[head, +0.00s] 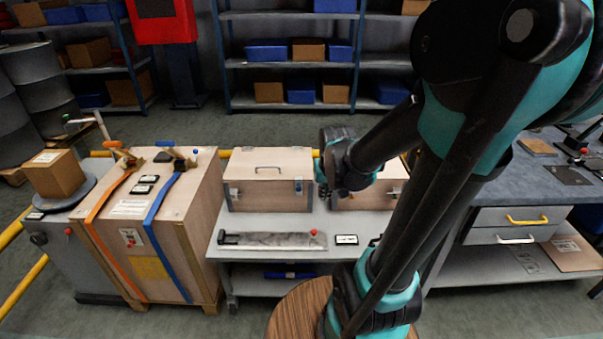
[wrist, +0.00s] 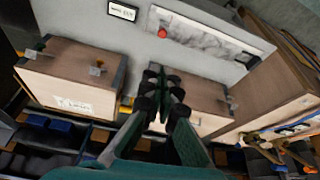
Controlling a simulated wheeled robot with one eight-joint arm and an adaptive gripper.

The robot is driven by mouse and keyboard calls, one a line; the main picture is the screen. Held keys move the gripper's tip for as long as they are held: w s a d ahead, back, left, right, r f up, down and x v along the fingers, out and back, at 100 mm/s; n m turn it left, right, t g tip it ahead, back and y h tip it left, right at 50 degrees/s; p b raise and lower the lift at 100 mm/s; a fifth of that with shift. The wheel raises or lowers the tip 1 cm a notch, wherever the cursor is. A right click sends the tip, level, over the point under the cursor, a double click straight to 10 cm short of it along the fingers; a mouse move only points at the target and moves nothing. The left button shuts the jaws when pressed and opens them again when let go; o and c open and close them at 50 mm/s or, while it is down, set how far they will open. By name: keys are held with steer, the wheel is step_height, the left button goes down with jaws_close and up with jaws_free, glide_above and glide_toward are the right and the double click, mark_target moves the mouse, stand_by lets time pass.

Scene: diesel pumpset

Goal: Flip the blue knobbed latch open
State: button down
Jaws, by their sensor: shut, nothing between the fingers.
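The blue knobbed latch (head: 299,186) is on the right part of the front of the middle wooden box (head: 268,167) in the head view. My gripper (head: 332,187) is just right of this latch, by the box's right edge, with a small gap showing between them in the picture. In the wrist view my shut gripper (wrist: 158,76) covers the left end of the same box (wrist: 200,96), and I cannot make out the blue knob there. The fingers hold nothing. Whether they touch the latch cannot be told.
A marble-like slab with a red knob (head: 272,240) lies on the grey bench. A strapped crate (head: 130,225) stands left.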

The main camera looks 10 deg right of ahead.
steer(key=w+r, duration=0.1)
steer(key=w, duration=1.5)
steer(key=m, duration=0.2)
glide_above(302, 175)
step_height(302, 175, down, 4)
steer(key=shift+s+a+r, duration=0.1)
steer(key=shift+r, duration=0.1)
steer(key=x, duration=0.9)
steer(key=shift+f, duration=0.25)
steer(key=shift+s+f, duration=0.1)
steer(key=shift+f, duration=0.25)
steer(key=shift+s+a, duration=0.15)
steer(key=shift+s, duration=1.75)
steer(key=shift+r+n+h, duration=0.1)
steer(key=shift+n+h, duration=0.2)
